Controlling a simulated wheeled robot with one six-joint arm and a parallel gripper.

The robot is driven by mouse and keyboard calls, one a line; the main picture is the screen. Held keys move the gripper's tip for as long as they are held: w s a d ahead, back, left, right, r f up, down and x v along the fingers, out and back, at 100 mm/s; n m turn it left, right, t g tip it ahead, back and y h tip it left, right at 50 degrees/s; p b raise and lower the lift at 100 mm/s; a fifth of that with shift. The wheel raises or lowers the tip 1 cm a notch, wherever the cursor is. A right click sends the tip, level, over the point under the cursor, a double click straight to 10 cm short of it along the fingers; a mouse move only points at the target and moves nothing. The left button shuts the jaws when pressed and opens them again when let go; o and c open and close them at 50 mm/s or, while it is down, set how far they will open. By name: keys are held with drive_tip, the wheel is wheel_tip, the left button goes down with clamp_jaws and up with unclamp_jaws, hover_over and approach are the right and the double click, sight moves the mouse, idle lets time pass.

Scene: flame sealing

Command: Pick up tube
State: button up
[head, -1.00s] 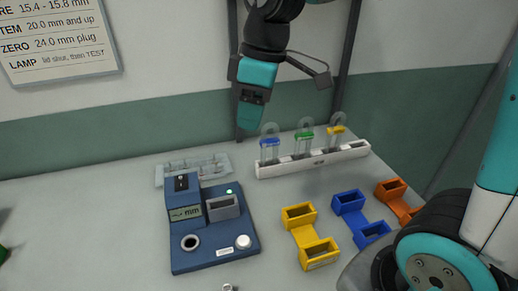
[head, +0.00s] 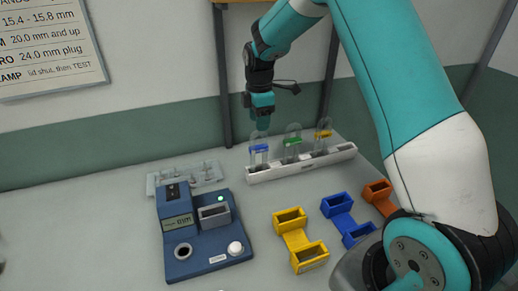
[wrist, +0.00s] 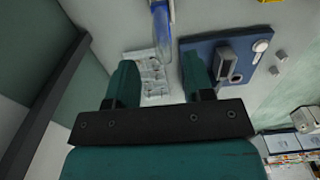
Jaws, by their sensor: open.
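Three clear tubes stand in a white rack (head: 300,166) at the back of the bench in the head view. They are a blue-collared tube (head: 259,152), a green-collared tube (head: 292,144) and a yellow-collared tube (head: 323,136). My gripper (head: 262,124) points down just above the blue-collared tube. In the wrist view the jaws of my gripper (wrist: 160,72) are apart, with nothing held between them. The blue-collared tube (wrist: 161,40) shows at the upper middle, beyond the gap between the fingers. Its exact clearance from the fingertips is hard to tell.
A blue tester (head: 203,243) with a lit green lamp stands front left of the rack. A clear tray (head: 165,181) of small parts lies behind it. Yellow (head: 296,238), blue (head: 345,220) and orange (head: 378,193) holders stand in front of the rack.

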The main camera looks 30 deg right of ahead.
sight(259, 147)
drive_tip(key=shift+s+a+f+p, duration=0.1)
drive_tip(key=shift+f+p, duration=0.65)
drive_tip(key=shift+f, duration=0.95)
drive_tip(key=shift+a+f+p, duration=0.1)
drive_tip(key=shift+f+p, duration=0.6)
drive_tip(key=shift+f, duration=1)
clamp_jaws()
